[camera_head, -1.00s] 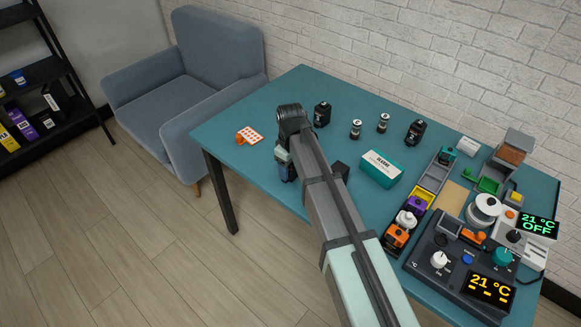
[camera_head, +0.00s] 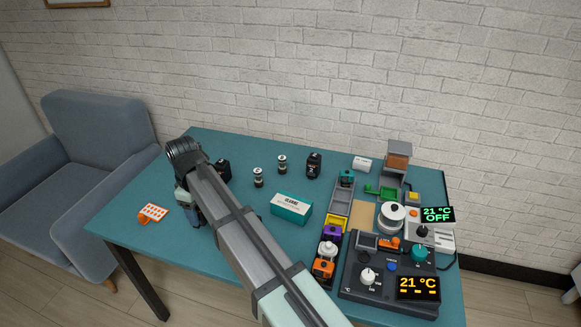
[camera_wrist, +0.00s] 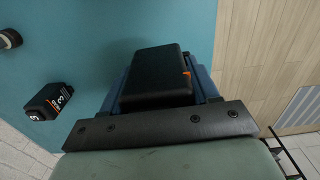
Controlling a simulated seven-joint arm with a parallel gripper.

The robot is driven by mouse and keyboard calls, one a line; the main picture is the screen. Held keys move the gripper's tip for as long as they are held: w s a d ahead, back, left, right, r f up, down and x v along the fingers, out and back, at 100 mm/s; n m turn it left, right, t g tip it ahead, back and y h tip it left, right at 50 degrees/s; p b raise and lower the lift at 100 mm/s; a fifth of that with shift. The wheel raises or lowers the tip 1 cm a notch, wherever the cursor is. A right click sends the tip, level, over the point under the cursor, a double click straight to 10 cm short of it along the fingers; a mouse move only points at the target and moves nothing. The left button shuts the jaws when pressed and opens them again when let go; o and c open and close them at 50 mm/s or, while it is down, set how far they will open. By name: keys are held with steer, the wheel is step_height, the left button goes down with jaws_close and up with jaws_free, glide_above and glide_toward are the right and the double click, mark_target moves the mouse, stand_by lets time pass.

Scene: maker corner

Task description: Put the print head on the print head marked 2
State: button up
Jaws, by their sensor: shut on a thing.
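My gripper (camera_head: 196,213) is low over the left part of the teal table, right of an orange tray. In the wrist view it is shut on a black block with a small orange mark, the held print head (camera_wrist: 152,82), between blue fingers. A black print head marked 3 (camera_wrist: 46,104) is apart from it, to the left in the wrist view. In the head view, one black print head (camera_head: 223,169) stands just beyond my arm. Another black print head (camera_head: 314,164) stands farther right, upright; its number is too small to read. I cannot make out a 2.
Two small canisters (camera_head: 258,177) (camera_head: 282,164) stand between the black heads. A teal-and-white box (camera_head: 291,208) sits in front of them. The orange tray (camera_head: 152,213) lies at left. Bins and a control station (camera_head: 362,287) crowd the right side.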

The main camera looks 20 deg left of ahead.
steer(key=w+d+r+m, duration=0.1)
steer(key=w+d+m, duration=0.1)
steer(key=w+d, duration=0.75)
step_height(320, 180, up, 8)
steer(key=m, duration=0.1)
glide_above(314, 156)
step_height(314, 156, down, 10)
steer(key=n, duration=0.2)
steer(key=shift+s+f+n, duration=0.15)
steer(key=shift+n, duration=0.15)
steer(key=shift+f, duration=0.15)
steer(key=o, duration=1.2)
